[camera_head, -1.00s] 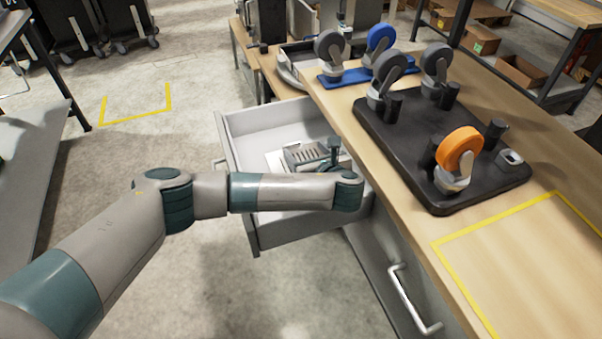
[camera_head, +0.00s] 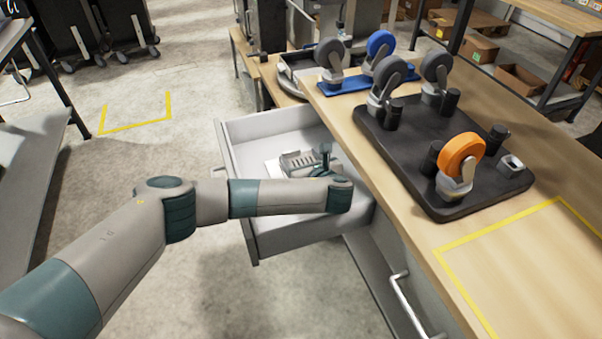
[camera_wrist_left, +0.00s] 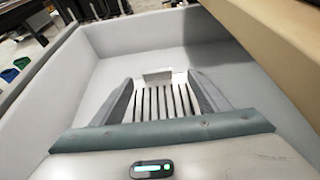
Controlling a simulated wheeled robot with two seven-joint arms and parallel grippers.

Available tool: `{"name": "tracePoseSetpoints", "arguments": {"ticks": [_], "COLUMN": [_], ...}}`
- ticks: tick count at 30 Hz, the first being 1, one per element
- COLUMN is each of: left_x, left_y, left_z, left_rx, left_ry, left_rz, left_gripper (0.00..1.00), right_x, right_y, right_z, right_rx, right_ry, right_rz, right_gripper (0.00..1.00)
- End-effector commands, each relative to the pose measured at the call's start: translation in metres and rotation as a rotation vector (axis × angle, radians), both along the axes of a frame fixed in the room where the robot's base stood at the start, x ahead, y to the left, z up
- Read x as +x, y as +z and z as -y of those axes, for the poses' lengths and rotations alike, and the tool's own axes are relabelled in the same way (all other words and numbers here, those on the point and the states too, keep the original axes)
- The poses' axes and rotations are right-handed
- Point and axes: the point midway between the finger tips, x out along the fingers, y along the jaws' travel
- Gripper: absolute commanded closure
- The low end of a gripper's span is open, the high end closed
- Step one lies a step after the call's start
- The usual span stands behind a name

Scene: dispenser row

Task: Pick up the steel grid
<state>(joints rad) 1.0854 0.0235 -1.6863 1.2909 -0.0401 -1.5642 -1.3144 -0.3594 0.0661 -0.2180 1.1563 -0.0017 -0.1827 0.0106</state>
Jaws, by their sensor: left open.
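The steel grid (camera_wrist_left: 158,103) shows in the left wrist view as a row of pale parallel bars lying in the open grey drawer (camera_head: 262,128). My left gripper (camera_wrist_left: 160,84) is open above the drawer floor, with one dark grey finger on each side of the bars. I cannot tell whether the fingers touch the grid or how far above it they are. In the head view the left gripper (camera_head: 298,162) is inside the drawer and partly hides the grid. My right gripper is not in view.
The drawer walls surround the left gripper. The wooden worktop (camera_head: 390,205) overhangs close to the right. On it stand a black board (camera_head: 440,190) with caster wheels, an orange wheel (camera_head: 460,150) and a blue plate (camera_head: 345,84). A yellow-taped area at the front right is clear.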

Motion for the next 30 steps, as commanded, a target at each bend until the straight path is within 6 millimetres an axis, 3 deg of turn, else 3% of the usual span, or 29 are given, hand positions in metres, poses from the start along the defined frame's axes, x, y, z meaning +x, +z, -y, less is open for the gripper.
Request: {"name": "tracePoseSetpoints", "arguments": {"ticks": [6,22,30], "left_x": [0.019,0.025,0.048], "left_y": [-0.008,-0.011,-0.023], "left_z": [-0.006,-0.01,-0.023], "left_rx": [0.0,0.0,0.002], "left_ry": [0.0,0.0,0.001], "left_rz": [0.001,0.001,0.001], "left_gripper": [0.31,0.31,0.31], "right_x": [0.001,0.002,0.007], "right_y": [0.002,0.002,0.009], "right_z": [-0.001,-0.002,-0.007], "right_rx": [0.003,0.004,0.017], "right_ry": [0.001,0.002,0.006], "right_rz": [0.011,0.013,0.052], "right_gripper": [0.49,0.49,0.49]}}
